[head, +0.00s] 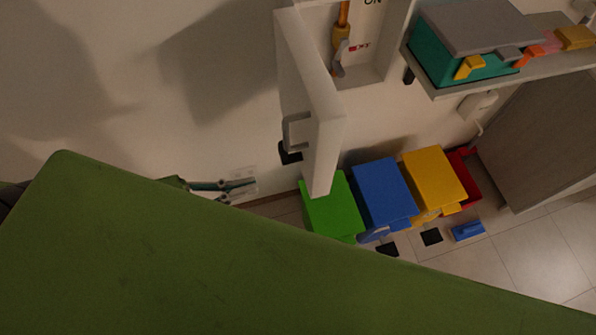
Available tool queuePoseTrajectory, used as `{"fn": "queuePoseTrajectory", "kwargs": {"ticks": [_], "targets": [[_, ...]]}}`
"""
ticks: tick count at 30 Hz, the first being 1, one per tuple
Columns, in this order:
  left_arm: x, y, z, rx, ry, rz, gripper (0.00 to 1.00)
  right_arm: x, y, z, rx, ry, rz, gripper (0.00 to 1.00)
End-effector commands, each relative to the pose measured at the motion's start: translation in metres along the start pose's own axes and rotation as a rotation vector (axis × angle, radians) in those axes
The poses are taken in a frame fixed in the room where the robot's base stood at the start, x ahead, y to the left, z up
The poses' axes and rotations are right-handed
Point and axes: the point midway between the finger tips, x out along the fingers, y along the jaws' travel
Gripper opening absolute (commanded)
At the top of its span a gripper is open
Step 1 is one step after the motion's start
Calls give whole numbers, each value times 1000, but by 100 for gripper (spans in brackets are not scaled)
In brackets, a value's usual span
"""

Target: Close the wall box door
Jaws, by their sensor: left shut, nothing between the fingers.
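The wall box (372,78) is at the top centre, set on the wall. Its white door (318,122) stands open, swung out from the box's left side, with a grey handle (290,131) on its left face. Inside the box are an orange and grey lever and an "ON" label. My left gripper (251,186) is shut and empty, left of and lower in the picture than the door, apart from the handle. Part of my left arm is hidden behind a large green shape in the foreground. My right gripper is not in view.
Green (331,208), blue (383,192) and yellow (433,179) bins stand on the floor below the box, near the door's lower end. A shelf (445,92) with a teal bin (435,52) is at the upper right. The wall left of the door is clear.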

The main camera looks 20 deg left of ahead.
Motion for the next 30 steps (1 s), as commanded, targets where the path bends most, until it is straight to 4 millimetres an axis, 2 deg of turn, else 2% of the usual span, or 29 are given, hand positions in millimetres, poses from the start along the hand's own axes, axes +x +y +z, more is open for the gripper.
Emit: {"fn": "queuePoseTrajectory", "kwargs": {"ticks": [1, 6, 15, 22, 30], "targets": [[11, -1, 1, 4, 8, -2, 0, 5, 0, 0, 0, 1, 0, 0], [39, -1, 0, 4, 7, -2, 0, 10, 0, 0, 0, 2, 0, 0], [80, -1, -2, 4, 4, -2, 0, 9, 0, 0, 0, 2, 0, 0], [99, -1, -1, 3, 1, -1, 0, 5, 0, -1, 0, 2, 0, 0], [104, 0, 1, 2, -2, 0, 0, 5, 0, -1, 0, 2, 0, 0]]}}
